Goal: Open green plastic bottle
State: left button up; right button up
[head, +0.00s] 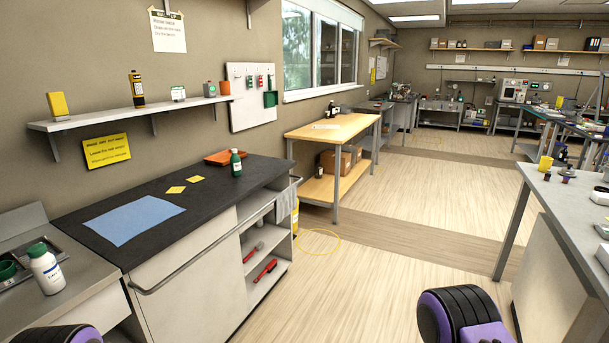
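Neither of my grippers shows. Only purple and black parts of my arms appear at the bottom edge, left and right, well away from the bottle.
A blue mat (134,219), yellow notes (176,190) and an orange tray (222,157) lie on the counter. A white bottle with a green cap (46,272) stands nearer left. A rail runs along the counter front. Open floor (370,260) lies between the counter and the right table.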

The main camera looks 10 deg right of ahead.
aim_at(235, 161)
jog(key=z, duration=1.3)
jog(key=i, duration=1.85)
jog(key=u, duration=0.45)
jog(key=i, duration=0.85)
jog(key=u, duration=0.8)
